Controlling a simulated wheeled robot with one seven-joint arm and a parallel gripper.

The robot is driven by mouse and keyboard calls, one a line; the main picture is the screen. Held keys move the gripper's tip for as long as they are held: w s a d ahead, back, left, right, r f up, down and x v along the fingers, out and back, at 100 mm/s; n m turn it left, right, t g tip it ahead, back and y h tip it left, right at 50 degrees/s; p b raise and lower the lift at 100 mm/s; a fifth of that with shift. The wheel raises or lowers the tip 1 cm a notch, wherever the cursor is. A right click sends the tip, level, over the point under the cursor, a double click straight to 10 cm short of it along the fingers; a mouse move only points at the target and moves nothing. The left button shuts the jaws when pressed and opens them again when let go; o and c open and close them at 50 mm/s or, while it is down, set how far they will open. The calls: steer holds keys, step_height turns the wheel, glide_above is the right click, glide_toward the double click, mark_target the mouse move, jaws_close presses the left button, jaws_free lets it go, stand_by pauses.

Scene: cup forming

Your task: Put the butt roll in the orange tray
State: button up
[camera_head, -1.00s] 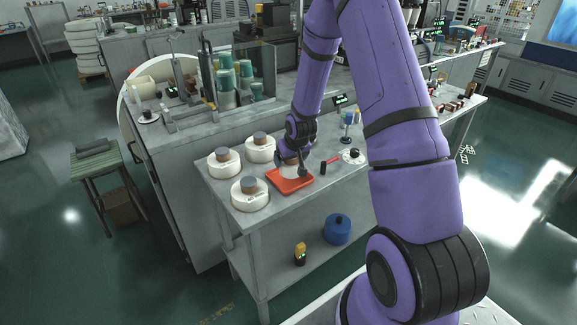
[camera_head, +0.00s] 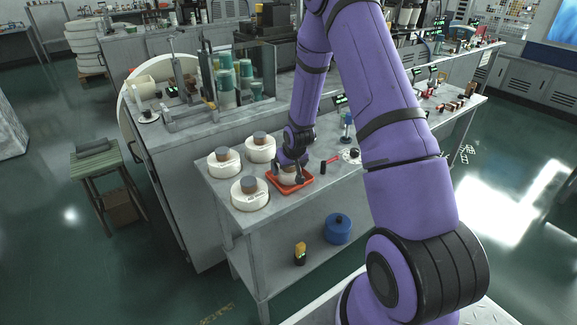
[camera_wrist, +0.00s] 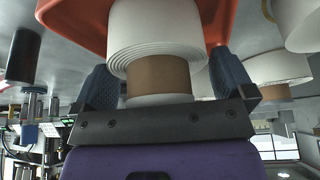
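The butt roll is a white wound roll around a brown core. In the wrist view the butt roll (camera_wrist: 158,32) sits between the two fingers of my gripper (camera_wrist: 165,75), with its core toward the palm. The fingers lie at the sides of the white winding and look shut on it; the exact contact is hard to see. In the head view my gripper (camera_head: 289,172) points down into the orange tray (camera_head: 272,182) on the bench, with the butt roll (camera_head: 289,179) partly hidden between the fingers. The tray (camera_wrist: 75,18) fills the top of the wrist view, right against the roll.
A black-and-red tool (camera_head: 326,162) and a small white disc (camera_head: 351,155) lie to the right. A blue container (camera_head: 338,229) is on the lower shelf.

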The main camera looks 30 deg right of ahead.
steer(key=shift+r, duration=0.15)
steer(key=a+v, duration=0.3)
steer(key=v, duration=1.4)
steer(key=s+a+f+v, duration=0.1)
steer(key=a+v, duration=0.2)
steer(key=v, duration=1.5)
steer(key=s+a+r, duration=0.2)
steer(key=s+r, duration=0.1)
steer(key=s, duration=0.3)
steer(key=s+a+r+n, duration=0.1)
steer(key=s+a+r, duration=0.1)
steer(key=s, duration=0.5)
steer(key=s+a+r, duration=0.3)
steer(key=s+r, duration=0.1)
steer(key=s, duration=0.3)
steer(key=shift+r+n+y, duration=0.35)
steer(key=shift+n+y, duration=0.05)
